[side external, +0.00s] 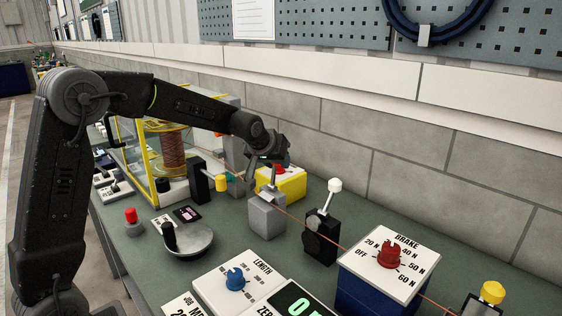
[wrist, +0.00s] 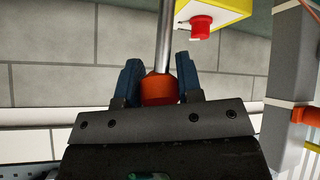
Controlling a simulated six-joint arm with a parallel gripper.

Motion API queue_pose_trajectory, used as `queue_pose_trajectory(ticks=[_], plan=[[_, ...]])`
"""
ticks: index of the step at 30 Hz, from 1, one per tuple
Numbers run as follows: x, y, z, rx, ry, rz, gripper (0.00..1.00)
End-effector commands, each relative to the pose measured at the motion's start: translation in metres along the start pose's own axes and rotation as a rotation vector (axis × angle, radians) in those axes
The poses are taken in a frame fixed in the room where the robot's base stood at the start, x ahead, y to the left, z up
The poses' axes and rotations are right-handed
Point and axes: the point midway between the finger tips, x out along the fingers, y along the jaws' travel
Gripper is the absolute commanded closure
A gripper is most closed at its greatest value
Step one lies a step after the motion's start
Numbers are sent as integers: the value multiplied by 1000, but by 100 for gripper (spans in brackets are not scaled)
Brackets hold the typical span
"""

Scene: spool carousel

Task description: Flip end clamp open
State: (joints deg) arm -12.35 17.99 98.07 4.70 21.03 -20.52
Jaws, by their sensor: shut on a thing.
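My gripper (side external: 266,172) is above a grey block (side external: 267,217) in the side view, which appears to be the end clamp's body. In the wrist view, the blue fingers of my gripper (wrist: 158,75) are closed on both sides of an orange-red knob (wrist: 159,90). A straight metal rod (wrist: 165,38) runs from this knob toward the top of the picture. The side view does not show the held knob clearly, as my gripper covers it. How far the clamp is open cannot be told.
A black block (side external: 320,243) with a white-knobbed lever (side external: 334,186) is to the right. The brake panel (side external: 408,262) is farther right. A copper spool (side external: 172,152) sits left in a yellow-framed enclosure.

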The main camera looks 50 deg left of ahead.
Motion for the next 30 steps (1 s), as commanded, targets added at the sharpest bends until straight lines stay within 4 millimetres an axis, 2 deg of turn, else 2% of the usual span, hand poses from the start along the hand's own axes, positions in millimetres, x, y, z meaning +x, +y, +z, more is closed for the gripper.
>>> queue_pose_trajectory(ticks=[9,25,26,30], plan=[[-8,-5,4,-23,113,51,100],[-9,-5,5,-28,135,62,100],[-9,-5,5,-27,135,62,64],[-9,-5,5,-27,135,62,50]])
